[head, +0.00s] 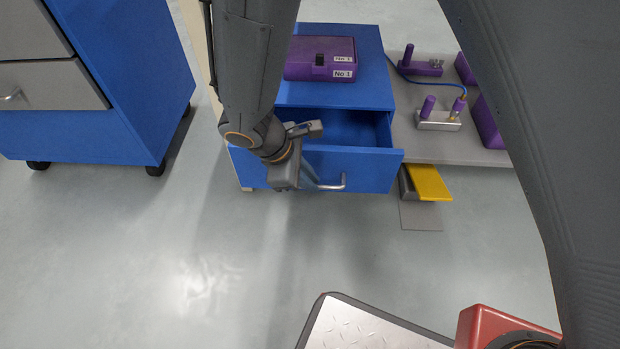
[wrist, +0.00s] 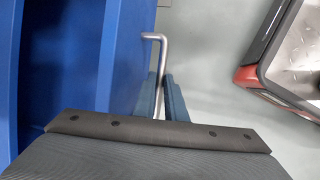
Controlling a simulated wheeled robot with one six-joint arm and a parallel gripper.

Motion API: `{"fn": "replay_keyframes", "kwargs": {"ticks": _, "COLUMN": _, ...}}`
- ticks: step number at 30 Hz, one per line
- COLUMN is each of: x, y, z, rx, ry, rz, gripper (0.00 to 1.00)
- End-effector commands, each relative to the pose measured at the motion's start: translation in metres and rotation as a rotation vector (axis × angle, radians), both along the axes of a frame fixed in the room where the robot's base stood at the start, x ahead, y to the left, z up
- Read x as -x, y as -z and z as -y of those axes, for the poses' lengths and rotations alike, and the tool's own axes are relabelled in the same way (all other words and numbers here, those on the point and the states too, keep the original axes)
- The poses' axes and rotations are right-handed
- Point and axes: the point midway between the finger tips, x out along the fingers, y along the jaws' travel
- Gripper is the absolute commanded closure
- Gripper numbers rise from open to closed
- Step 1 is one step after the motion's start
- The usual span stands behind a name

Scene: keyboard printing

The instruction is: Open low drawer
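The blue drawer (head: 375,168) of the blue cabinet (head: 360,95) is partly pulled out, and its interior shows behind the front panel. No other drawer shows on this cabinet from here. A silver bar handle (head: 338,187) is on the drawer front, and it also shows in the wrist view (wrist: 161,50). My gripper (head: 312,182) is at the left part of the handle. In the wrist view the handle runs between the two blue fingers (wrist: 162,97), which lie close against it on both sides. The fingertips are partly hidden in the head view.
A purple box (head: 318,58) labelled No 1 sits on the cabinet. A grey table (head: 465,148) with purple-handled parts stands at right, with a yellow pedal (head: 428,183) below. Another blue cabinet (head: 110,125) stands at left.

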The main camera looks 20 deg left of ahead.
Motion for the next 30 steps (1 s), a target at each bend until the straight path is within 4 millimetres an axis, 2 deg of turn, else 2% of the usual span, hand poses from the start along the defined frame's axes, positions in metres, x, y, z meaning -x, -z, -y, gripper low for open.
{"fn": "replay_keyframes", "kwargs": {"ticks": 5, "x": 0.0, "y": 0.0, "z": 0.0, "rx": 0.0, "ry": 0.0, "rz": 0.0, "gripper": 1.0}}
{"fn": "replay_keyframes", "kwargs": {"ticks": 8, "x": 0.008, "y": -0.001, "z": 0.003, "rx": 0.002, "ry": -0.002, "rz": -0.001, "gripper": 1.0}}
{"fn": "replay_keyframes", "kwargs": {"ticks": 11, "x": 0.028, "y": -0.003, "z": 0.01, "rx": 0.005, "ry": -0.005, "rz": -0.002, "gripper": 1.0}}
{"fn": "replay_keyframes", "kwargs": {"ticks": 18, "x": 0.088, "y": -0.002, "z": 0.033, "rx": 0.003, "ry": -0.006, "rz": -0.002, "gripper": 1.0}}
{"fn": "replay_keyframes", "kwargs": {"ticks": 21, "x": 0.103, "y": -0.001, "z": 0.039, "rx": 0.002, "ry": -0.005, "rz": 0.0, "gripper": 1.0}}
{"fn": "replay_keyframes", "kwargs": {"ticks": 24, "x": 0.11, "y": -0.001, "z": 0.042, "rx": 0.0, "ry": -0.001, "rz": 0.001, "gripper": 1.0}}
{"fn": "replay_keyframes", "kwargs": {"ticks": 30, "x": 0.111, "y": 0.0, "z": 0.042, "rx": -0.001, "ry": 0.0, "rz": 0.001, "gripper": 1.0}}
